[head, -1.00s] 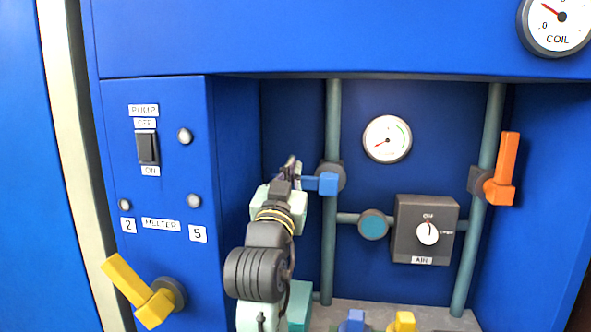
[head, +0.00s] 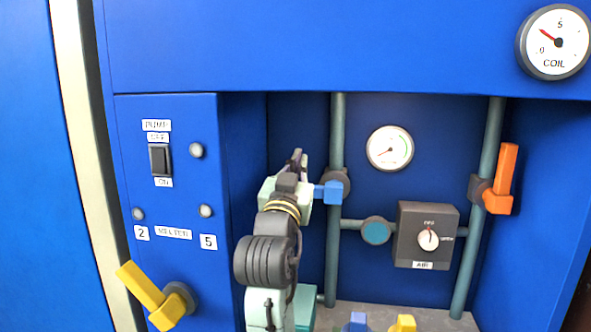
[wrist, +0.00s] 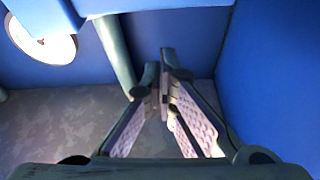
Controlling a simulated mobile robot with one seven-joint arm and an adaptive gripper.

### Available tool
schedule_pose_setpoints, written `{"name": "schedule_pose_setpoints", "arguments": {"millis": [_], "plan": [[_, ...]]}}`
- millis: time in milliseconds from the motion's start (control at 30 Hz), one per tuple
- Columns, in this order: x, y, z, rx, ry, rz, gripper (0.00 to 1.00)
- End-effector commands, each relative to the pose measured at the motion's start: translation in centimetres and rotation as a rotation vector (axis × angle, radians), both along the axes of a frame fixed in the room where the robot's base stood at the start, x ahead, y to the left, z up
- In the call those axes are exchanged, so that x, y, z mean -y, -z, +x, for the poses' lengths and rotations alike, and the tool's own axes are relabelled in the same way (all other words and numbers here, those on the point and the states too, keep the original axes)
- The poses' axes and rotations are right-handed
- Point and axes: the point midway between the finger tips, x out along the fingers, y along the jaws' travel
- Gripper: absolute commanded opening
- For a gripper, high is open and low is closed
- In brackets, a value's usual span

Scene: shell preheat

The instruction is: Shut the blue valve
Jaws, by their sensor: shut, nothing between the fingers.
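The blue valve (head: 329,193) sits on the left vertical pipe in the recess. Its handle points sideways to the left, across the pipe, and its left end is partly hidden by my gripper. My gripper (head: 297,157) is shut and empty, with its fingertips up and just left of the handle. I cannot tell whether it touches the handle. In the wrist view the shut fingers (wrist: 162,75) point into the recess, and a blue bar (wrist: 150,5), seemingly the handle, crosses the top edge.
The left pipe (head: 333,255) and recess side wall (head: 245,130) are close to my gripper. An orange valve (head: 502,180) is on the right pipe. An AIR box (head: 427,232) and gauge (head: 390,148) are between the pipes. A yellow lever (head: 150,297) sticks out at lower left.

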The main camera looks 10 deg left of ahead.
Motion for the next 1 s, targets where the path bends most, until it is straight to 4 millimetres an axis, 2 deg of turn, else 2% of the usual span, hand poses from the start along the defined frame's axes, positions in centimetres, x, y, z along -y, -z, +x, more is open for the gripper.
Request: {"name": "schedule_pose_setpoints", "arguments": {"millis": [33,100,200,433,600,1000], "plan": [[0.0,-0.3,-0.5,0.002,-0.001,0.001,0.0],[0.0,1.0,-2.5,0.003,-0.002,0.0,0.0],[0.0,1.6,-4.7,0.004,-0.002,0.001,0.0],[0.0,2.7,-8.3,0.003,-0.001,0.001,0.0],[0.0,2.9,-9.3,0.002,0.0,0.0,0.0],[0.1,2.9,-9.4,0.002,0.001,0.0,0.0]]}}
